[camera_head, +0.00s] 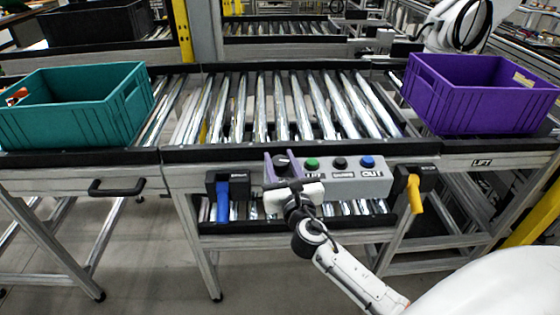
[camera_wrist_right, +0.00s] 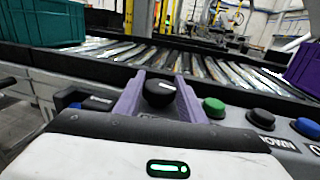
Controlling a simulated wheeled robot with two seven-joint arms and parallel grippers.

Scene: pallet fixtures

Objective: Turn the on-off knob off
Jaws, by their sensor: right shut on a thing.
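The on-off knob (camera_head: 282,161) is a black rotary knob with a white mark, at the left end of the grey control box (camera_head: 345,186). In the right wrist view the knob (camera_wrist_right: 159,93) stands between the two purple fingers of my right gripper (camera_wrist_right: 160,98). In the head view my right gripper (camera_head: 283,170) reaches the box from below and in front, with its fingers on either side of the knob. It is shut on the knob. The knob's lower part is hidden, and its off label cannot be read. My left gripper is not in view.
Right of the knob are a green button (camera_head: 312,163), a black button (camera_head: 339,163) and a blue button (camera_head: 367,162). A blue handle (camera_head: 222,200) and a yellow handle (camera_head: 415,194) flank the box. A teal crate (camera_head: 75,110) and a purple crate (camera_head: 480,100) sit beside the rollers (camera_head: 290,105).

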